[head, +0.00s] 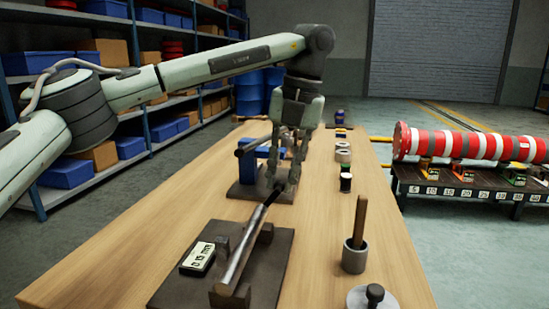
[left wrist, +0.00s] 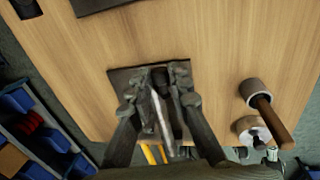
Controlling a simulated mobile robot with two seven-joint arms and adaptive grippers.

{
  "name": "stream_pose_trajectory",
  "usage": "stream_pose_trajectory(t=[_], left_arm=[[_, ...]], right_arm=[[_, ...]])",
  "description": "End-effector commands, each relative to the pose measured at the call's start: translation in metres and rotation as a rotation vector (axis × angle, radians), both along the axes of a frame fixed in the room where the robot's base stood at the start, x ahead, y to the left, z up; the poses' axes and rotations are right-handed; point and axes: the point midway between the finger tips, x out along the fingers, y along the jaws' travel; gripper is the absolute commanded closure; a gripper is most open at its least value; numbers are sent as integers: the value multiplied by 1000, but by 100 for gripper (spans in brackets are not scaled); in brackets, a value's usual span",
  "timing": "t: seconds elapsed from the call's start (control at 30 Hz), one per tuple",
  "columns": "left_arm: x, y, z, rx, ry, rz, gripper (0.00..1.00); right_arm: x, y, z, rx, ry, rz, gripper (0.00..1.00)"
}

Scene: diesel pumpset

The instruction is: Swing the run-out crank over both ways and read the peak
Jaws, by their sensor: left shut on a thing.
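My left gripper (head: 282,178) points down over a dark fixture plate (head: 240,190) that carries a blue block (head: 262,152) and a grey bar (head: 250,143). In the left wrist view my left gripper (left wrist: 158,92) has its fingers on both sides of a pale bar (left wrist: 160,118), which looks like the crank. It is shut on this part, though the fingers hide much of the contact. Nearer, a steel shaft (head: 247,245) lies sloping over supports on a dark plate (head: 180,285). A small readout (head: 198,257) beside it appears to show 0.15 mm. My right gripper is not in view.
A cup with a wooden-handled tool (head: 355,255) and a round metal part with a knob (head: 372,298) stand on the table's right side. Several small items line that edge behind them. A red-and-white cylinder (head: 470,145) lies on a rack at right.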

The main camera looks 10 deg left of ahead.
Motion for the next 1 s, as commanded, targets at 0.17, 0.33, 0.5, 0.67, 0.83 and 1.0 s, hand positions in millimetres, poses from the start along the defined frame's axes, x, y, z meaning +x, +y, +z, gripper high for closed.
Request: stream_pose_trajectory(t=[0.17, 0.33, 0.5, 0.67, 0.83, 1.0], left_arm=[[0, -11, -2, 173, -2, -3, 100], [1, -19, -10, 334, -5, -1, 100], [1, -25, -19, 485, -6, 0, 100], [1, -29, -26, 604, -6, 2, 100], [1, -31, -32, 699, -4, 1, 100], [1, -33, -36, 757, -3, 2, 100]], right_arm=[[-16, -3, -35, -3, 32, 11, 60], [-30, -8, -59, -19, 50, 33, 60], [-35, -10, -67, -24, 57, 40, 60], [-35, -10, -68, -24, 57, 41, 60], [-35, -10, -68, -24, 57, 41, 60], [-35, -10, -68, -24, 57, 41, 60]])
